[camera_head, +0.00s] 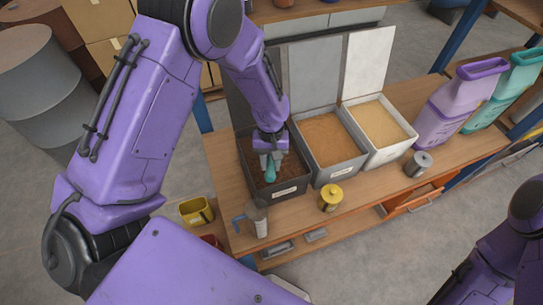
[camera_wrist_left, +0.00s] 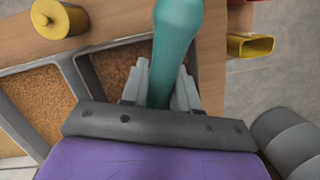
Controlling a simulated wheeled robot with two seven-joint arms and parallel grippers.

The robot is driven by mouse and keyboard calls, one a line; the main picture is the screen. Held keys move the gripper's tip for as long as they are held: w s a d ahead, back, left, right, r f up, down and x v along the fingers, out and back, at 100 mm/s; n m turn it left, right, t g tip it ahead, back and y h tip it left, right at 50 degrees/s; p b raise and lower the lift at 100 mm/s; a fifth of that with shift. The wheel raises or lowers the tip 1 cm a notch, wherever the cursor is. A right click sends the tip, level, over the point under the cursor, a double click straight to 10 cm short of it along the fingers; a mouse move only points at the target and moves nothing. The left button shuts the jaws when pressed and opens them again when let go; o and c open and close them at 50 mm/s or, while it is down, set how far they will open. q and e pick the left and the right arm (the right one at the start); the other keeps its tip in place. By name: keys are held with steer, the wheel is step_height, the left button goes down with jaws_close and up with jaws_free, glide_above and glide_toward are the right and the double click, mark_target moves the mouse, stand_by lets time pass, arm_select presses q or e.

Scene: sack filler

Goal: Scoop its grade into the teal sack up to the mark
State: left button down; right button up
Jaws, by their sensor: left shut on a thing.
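My left gripper (camera_head: 269,158) reaches down into the dark left bin (camera_head: 288,189), which holds coarse brown grain (camera_head: 258,165). It is shut on a teal scoop handle (camera_head: 270,174). In the left wrist view the teal handle (camera_wrist_left: 176,45) runs between the two grey fingers; the scoop's bowl is hidden. The teal sack (camera_head: 490,108) stands upright at the right end of the bench, beside a purple sack (camera_head: 445,115). Its mark and contents cannot be made out. My right arm shows at the lower right, but its gripper is out of view.
A grey bin (camera_head: 345,175) of orange-brown grain and a white bin (camera_head: 406,139) of pale grain stand to the right, lids raised. A yellow lidded tin (camera_head: 329,198), a metal canister (camera_head: 418,165) and a blue-handled jug (camera_head: 257,220) stand in front. A yellow container (camera_head: 196,211) is at the left.

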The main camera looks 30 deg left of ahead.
arm_select(q)
steer(key=w+a+f+b, duration=0.3)
steer(key=w+f+b, duration=0.2)
steer(key=f+b, duration=0.45)
steer(key=r+p, duration=0.1)
steer(key=p, duration=0.2)
steer(key=s+d+r+t+p, duration=0.1)
steer(key=r+p, duration=0.1)
steer(key=p, duration=0.1)
steer(key=s+r+t+y+p, duration=0.1)
steer(key=p, duration=0.2)
steer(key=shift+s+d+r, duration=0.1)
steer(key=shift+d+r, duration=0.15)
steer(key=shift+r, duration=0.15)
steer(key=shift+s+d+r, duration=0.15)
steer(key=shift+r, duration=0.1)
steer(key=shift+s+d+r+t+p, duration=0.1)
steer(key=shift+s+r+t+p, duration=0.1)
steer(key=shift+r, duration=0.25)
steer(key=shift+s+d+r+t+p, duration=0.1)
steer(key=shift+r+p, duration=0.05)
steer(key=shift+r, duration=0.25)
steer(key=shift+s+d+r, duration=0.1)
steer(key=shift+s+r, duration=0.15)
steer(key=shift+r, duration=0.3)
steer(key=shift+s+d+r, duration=0.1)
steer(key=shift+s+r, duration=0.1)
steer(key=shift+r, duration=0.35)
steer(key=shift+a, duration=0.1)
